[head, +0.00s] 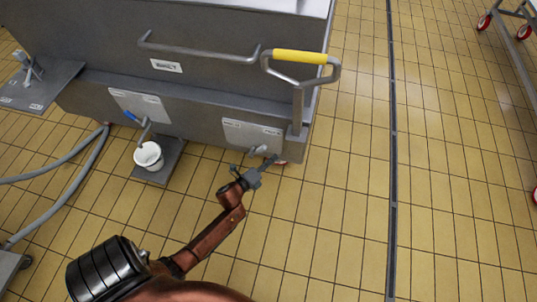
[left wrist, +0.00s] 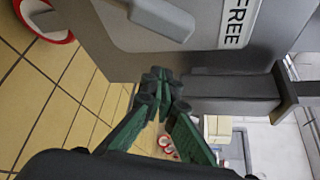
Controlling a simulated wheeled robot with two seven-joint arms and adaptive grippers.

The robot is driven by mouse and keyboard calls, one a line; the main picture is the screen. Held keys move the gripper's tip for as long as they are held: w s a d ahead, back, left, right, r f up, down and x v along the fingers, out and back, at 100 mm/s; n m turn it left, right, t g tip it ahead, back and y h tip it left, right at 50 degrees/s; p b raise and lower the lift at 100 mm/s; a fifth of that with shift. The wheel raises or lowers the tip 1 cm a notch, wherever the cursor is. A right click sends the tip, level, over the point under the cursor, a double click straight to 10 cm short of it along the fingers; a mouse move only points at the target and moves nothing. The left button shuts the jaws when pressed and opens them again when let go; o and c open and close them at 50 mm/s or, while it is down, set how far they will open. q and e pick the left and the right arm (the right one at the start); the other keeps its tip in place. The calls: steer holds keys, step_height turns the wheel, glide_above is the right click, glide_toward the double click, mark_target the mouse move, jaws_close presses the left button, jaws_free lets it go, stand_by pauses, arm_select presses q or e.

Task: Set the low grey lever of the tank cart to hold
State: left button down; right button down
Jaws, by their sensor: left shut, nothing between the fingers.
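The grey tank cart (head: 200,100) stands at the upper left of the head view. A pale label plate (head: 238,131) is low on its right side, and the low grey lever (head: 258,150) sticks out from it. In the left wrist view the lever (left wrist: 160,18) lies across the plate (left wrist: 210,22), beside the printed word FREE (left wrist: 241,22). I cannot read the plate's other mark. My left gripper (head: 272,161) is close to the lever in the head view. In the left wrist view its green fingers (left wrist: 161,88) are shut and empty, apart from the lever. My right gripper is not in view.
A yellow-gripped handle (head: 300,57) and a long grey bar (head: 195,50) are higher on the cart. A blue-handled tap (head: 133,117) is above a white bucket (head: 149,156). Hoses (head: 75,180) lie at left. The tiled floor at right is clear up to another cart (head: 520,12).

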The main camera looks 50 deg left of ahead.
mark_target(258, 151)
arm_select(q)
steer(key=shift+s+a+r, duration=0.25)
steer(key=shift+a+r, duration=0.05)
steer(key=shift+a, duration=0.25)
steer(key=shift+s+a+r, duration=0.2)
steer(key=shift+a+r, duration=0.05)
steer(key=shift+a, duration=0.35)
steer(key=shift+s+a+r, duration=0.25)
steer(key=shift+a+r, duration=0.05)
steer(key=shift+a, duration=0.25)
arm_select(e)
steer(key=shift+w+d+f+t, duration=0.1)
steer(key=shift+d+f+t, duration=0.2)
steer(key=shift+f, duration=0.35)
arm_select(q)
steer(key=shift+s, duration=0.1)
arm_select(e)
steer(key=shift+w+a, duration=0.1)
